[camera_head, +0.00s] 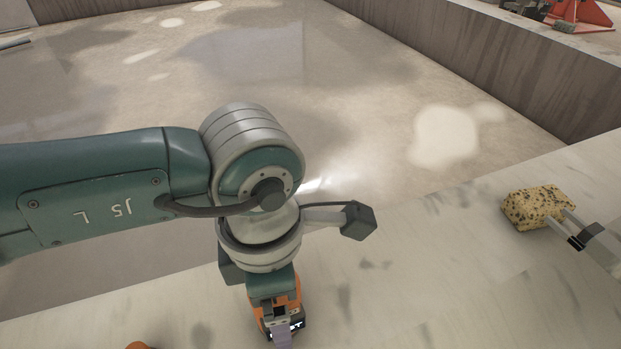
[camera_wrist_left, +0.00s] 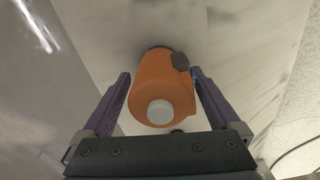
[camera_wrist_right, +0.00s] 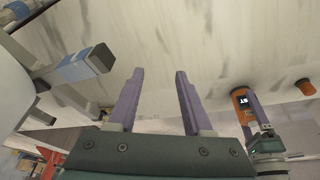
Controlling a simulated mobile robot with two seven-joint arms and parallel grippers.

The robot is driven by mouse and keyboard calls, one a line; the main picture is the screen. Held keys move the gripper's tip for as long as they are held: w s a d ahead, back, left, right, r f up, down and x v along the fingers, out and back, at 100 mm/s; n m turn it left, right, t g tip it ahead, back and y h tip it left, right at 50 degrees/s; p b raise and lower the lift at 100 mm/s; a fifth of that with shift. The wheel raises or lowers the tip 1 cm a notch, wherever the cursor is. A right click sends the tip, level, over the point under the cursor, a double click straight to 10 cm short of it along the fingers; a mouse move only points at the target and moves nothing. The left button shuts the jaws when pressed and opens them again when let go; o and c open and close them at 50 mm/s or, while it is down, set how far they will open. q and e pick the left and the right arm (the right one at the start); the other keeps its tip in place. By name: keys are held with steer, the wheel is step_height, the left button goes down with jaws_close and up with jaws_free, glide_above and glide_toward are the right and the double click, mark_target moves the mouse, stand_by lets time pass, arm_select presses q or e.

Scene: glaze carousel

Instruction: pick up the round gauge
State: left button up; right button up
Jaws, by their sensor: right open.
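An orange round-bodied device with a small lit display (camera_head: 285,326), which looks like the gauge, is on the pale worktop at my left gripper in the head view. In the left wrist view the orange body (camera_wrist_left: 160,88), with a pale round knob, lies between the fingers of my left gripper (camera_wrist_left: 161,74). These fingers are apart, with a gap on the left side; contact on the right cannot be told. The device (camera_wrist_right: 241,98) also shows in the right wrist view, right of my right gripper (camera_wrist_right: 160,72), which is open and empty.
A speckled yellow sponge (camera_head: 538,207) lies on the worktop at the right, beside metal prongs. Another small orange thing (camera_head: 137,346) shows at the bottom edge. A grey bar with a blue band (camera_wrist_right: 82,66) is left of my right gripper. The worktop between is clear.

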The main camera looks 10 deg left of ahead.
arm_select(q)
steer(key=c, duration=1.1)
